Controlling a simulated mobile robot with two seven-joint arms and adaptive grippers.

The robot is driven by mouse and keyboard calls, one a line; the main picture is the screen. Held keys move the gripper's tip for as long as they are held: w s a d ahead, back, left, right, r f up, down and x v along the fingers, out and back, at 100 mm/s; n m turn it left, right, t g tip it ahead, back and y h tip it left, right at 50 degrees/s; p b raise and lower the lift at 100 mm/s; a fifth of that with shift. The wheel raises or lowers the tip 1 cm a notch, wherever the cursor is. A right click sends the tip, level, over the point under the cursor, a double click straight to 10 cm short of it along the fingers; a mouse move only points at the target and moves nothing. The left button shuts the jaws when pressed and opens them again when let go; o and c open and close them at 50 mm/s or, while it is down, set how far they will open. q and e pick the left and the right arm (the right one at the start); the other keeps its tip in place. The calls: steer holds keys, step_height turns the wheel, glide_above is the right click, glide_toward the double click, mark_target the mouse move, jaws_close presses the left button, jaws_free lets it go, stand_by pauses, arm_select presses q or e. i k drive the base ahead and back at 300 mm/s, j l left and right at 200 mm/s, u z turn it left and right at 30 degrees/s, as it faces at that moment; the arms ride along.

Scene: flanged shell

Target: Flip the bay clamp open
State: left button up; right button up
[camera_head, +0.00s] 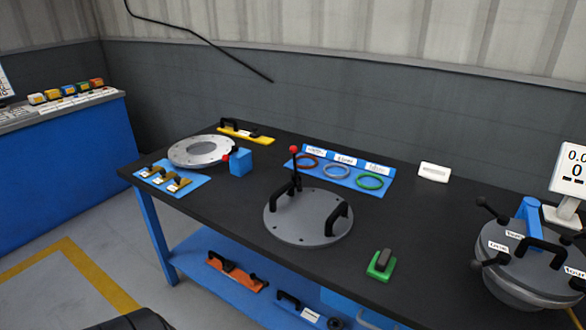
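No label shows which part is the bay clamp. A blue block (240,163) stands beside a light grey flanged ring (202,150) at the left of the black bench, with a red knob (225,157) at its left side, near the ring's edge. The plate lies flat and has black handles (336,217). Neither of my grippers shows in the head view.
A blue tray (339,179) holds red, light blue and green rings. A green block (381,265) lies near the bench's front edge. A grey lidded vessel (520,277) with black clamps stands at the right. Tools lie on the blue lower shelf (205,252).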

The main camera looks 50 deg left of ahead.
mark_target(293, 149)
steer(key=j, duration=0.6)
steer(key=j+z, duration=0.15)
steer(key=j, duration=1)
steer(key=k+j+z, duration=0.1)
steer(key=j, duration=1.1)
steer(key=k+j+z, duration=0.15)
steer(key=j, duration=1)
steer(key=k+j+z, duration=0.1)
steer(key=j, duration=0.45)
steer(key=k, duration=0.05)
